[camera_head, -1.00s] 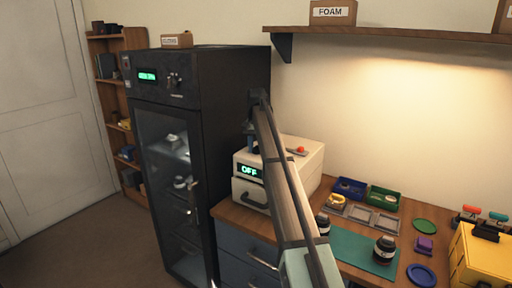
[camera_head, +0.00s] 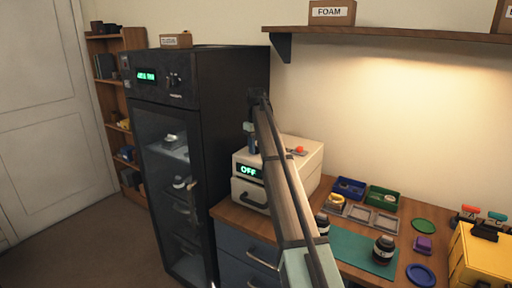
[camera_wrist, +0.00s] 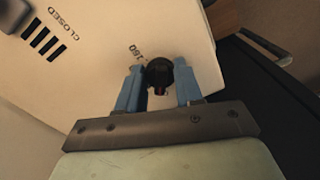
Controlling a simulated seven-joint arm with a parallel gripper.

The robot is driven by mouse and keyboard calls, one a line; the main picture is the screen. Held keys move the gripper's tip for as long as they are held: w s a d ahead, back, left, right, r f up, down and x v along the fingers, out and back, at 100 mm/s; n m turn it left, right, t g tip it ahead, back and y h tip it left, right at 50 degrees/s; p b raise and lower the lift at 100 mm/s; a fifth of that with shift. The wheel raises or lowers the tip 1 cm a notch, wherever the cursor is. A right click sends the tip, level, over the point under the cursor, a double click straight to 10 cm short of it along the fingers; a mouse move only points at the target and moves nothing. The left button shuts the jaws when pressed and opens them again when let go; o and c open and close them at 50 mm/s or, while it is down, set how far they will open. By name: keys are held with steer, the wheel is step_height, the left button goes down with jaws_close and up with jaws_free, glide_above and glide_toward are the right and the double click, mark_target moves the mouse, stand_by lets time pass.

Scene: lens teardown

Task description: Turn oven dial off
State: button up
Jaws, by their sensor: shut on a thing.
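The oven (camera_head: 303,160) is the pale box on the left end of the bench, and its green display (camera_head: 249,170) reads OFF. The black oven dial (camera_wrist: 159,73) is on the oven's pale top, with the mark "160" printed beside it. My gripper (camera_wrist: 158,66) has its two blue fingers shut on the dial, one on each side. In the head view my gripper (camera_head: 250,138) is at the oven's top left, small and partly hidden by my arm. The dial cannot be made out there.
A tall black cabinet (camera_head: 225,90) with a glass door stands close left of the oven. An orange-red part (camera_head: 301,149) is on the oven's top right. The bench to the right holds blue (camera_head: 349,187) and green (camera_head: 382,198) bins, a green mat and lens parts.

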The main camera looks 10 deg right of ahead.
steer(key=shift+n, duration=1.1)
steer(key=o, duration=1)
steer(key=shift+o, duration=0.2)
step_height(320, 180, up, 14)
steer(key=shift+f, duration=0.15)
